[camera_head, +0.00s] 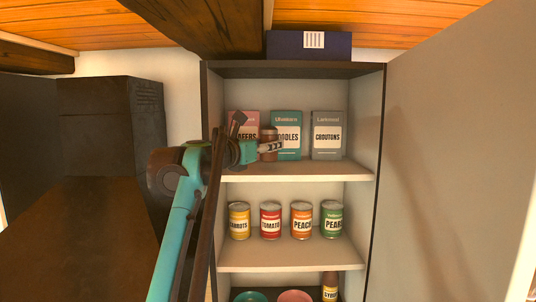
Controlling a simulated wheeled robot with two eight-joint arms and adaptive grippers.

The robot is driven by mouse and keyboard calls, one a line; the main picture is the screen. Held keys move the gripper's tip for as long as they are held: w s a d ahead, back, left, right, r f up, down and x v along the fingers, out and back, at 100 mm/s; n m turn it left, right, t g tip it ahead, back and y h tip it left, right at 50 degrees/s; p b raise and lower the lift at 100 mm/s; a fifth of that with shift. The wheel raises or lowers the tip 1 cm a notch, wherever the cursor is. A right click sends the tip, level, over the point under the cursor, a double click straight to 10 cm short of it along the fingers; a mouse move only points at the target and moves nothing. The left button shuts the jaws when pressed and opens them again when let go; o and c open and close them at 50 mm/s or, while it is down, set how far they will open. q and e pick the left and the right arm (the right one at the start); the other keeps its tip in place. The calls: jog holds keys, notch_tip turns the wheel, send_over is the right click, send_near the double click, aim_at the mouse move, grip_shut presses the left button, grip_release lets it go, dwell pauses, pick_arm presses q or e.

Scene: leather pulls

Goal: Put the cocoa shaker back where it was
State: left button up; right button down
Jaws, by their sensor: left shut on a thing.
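The cocoa shaker (268,133) is a small brown cylinder. It is upright in front of the boxes at the upper shelf (335,171) of the open cabinet. My left gripper (268,148) reaches in from the left and is shut on the shaker, with its fingers across the shaker's body. The gripper hides part of the shaker's lower half, and I cannot tell whether its base touches the shelf. My right gripper is not in view.
On the upper shelf stand a pink wafers box (245,118), a teal noodles box (288,122) and a grey croutons box (327,135). Several cans, such as the tomato can (270,220), line the shelf below. The cabinet door (450,150) stands open at right.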

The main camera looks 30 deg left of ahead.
pick_arm(q)
notch_tip(320, 180, down, 2)
jog(key=shift+f, duration=0.15)
jog(key=shift+f, duration=0.15)
jog(key=o, duration=1.2)
jog(key=shift+o, duration=0.2)
jog(key=shift+s, duration=0.1)
jog(key=s+b, duration=0.1)
jog(key=s, duration=1)
jog(key=shift+s+a+b, duration=0.35)
jog(key=shift+s, duration=0.05)
